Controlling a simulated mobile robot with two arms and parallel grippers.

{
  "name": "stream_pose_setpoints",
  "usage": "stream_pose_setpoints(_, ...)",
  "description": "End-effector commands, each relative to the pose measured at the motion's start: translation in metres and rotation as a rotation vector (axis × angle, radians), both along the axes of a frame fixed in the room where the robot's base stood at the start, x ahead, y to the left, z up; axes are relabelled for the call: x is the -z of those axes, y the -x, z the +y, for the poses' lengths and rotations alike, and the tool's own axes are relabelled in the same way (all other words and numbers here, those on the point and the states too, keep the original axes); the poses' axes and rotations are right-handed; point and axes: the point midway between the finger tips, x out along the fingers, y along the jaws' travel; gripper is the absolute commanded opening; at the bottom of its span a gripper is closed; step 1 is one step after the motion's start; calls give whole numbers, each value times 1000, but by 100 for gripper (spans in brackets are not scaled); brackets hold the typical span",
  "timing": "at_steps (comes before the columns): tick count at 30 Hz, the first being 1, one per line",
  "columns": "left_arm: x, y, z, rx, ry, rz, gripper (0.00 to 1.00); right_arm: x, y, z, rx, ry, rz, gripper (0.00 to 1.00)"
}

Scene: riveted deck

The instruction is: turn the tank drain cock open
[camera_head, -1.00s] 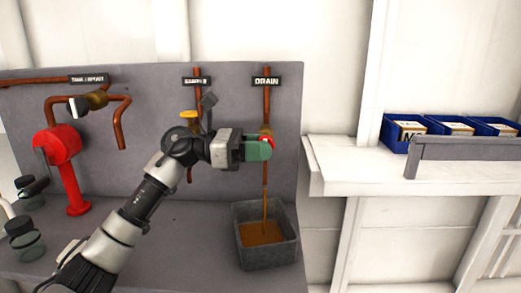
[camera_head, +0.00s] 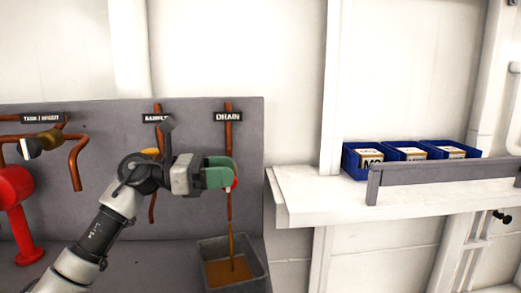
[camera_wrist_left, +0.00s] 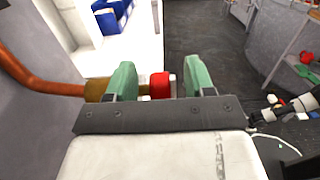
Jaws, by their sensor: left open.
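The DRAIN pipe (camera_head: 229,140) is copper and runs down the grey panel under a black DRAIN label (camera_head: 228,117). A brown stream (camera_head: 232,248) falls from it into a grey bin (camera_head: 212,243) holding brown liquid. The drain cock has a brass body (camera_wrist_left: 98,89) and a red handle (camera_wrist_left: 160,85); in the head view only a bit of red (camera_head: 235,182) shows past my gripper. My left gripper (camera_head: 222,172) is at the cock, its green fingers open. In the left wrist view the red handle stands between the fingers (camera_wrist_left: 158,80), apart from the right one.
A red stand (camera_head: 22,215) is at far left. A white shelf (camera_head: 300,195) with blue bins (camera_head: 352,160) and a grey rail (camera_head: 440,174) is right.

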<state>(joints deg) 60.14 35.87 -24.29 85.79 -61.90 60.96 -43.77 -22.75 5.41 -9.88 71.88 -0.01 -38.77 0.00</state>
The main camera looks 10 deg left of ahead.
Motion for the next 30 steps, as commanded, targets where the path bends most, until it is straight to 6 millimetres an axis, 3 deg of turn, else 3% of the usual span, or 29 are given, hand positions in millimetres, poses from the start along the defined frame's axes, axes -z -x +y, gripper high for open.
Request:
stream_pose_setpoints(2, -21, 0, -1, 0, 1, -5, 53, 1, 3, -1, 0, 1, 4, 91)
stream_pose_setpoints(9, -50, 15, -55, 4, -1, -6, 53, 8, 12, -2, -3, 2, 14, 91)
stream_pose_setpoints(18, -78, 26, -102, 1, 0, -2, 53, 14, 17, -4, -5, 4, 16, 91)
stream_pose_setpoints(30, -84, 29, -113, -1, 0, 0, 53, 17, 16, -2, -3, 1, 15, 91)
